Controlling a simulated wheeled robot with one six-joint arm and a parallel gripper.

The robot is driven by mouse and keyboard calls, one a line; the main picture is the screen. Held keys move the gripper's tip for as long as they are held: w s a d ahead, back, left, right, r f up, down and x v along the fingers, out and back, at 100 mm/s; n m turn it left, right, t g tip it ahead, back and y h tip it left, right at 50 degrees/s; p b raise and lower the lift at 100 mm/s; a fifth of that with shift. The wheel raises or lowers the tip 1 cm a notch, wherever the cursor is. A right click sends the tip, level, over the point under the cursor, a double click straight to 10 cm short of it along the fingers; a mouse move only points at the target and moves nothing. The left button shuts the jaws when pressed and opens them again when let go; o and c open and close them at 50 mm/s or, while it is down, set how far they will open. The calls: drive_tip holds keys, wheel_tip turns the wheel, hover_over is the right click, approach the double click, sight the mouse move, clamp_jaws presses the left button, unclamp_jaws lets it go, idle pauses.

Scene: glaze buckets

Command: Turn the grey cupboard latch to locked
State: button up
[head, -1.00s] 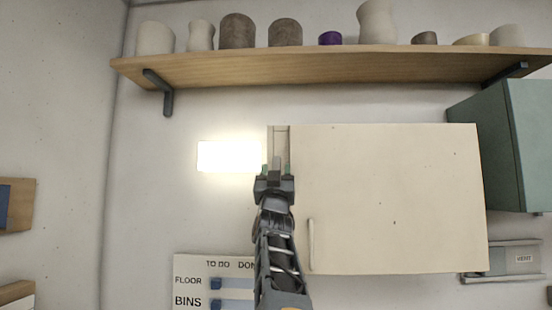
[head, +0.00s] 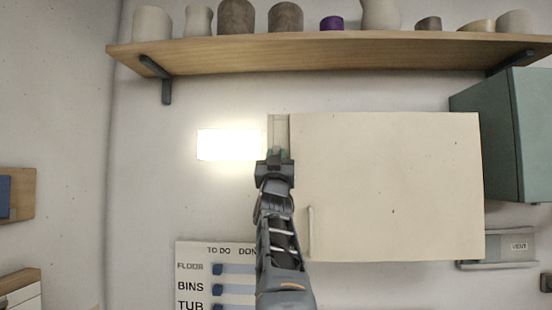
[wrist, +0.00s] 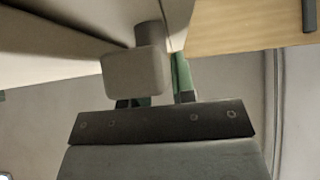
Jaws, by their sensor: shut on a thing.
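The cream cupboard (head: 390,185) hangs on the wall with its door closed and a vertical handle (head: 310,230) at its lower left. My gripper (head: 275,155) is at the cupboard's left edge, below its upper left corner. The grey latch (wrist: 133,74) shows in the wrist view as a blocky, rounded knob on a short stem. My gripper (wrist: 155,92) is shut on it, with green-padded fingers partly hidden behind the knob. In the head view the gripper mostly hides the latch, so its turn angle is hard to tell there.
A wooden shelf (head: 300,55) with several pots runs above. A bright panel (head: 230,145) is left of the gripper. A to-do board (head: 215,275) hangs lower left.

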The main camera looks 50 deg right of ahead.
drive_tip(key=shift+c, duration=0.7)
drive_tip(key=m+g+h+p, duration=0.1)
drive_tip(key=m+g+h, duration=0.1)
drive_tip(key=m+g, duration=0.1)
drive_tip(key=shift+s+d+m, duration=0.1)
drive_tip(key=shift+m, duration=0.2)
drive_tip(key=o, duration=0.9)
drive_tip(key=shift+n+t+y, duration=0.3)
drive_tip(key=shift+n+t, duration=0.2)
drive_tip(key=shift+n, duration=0.1)
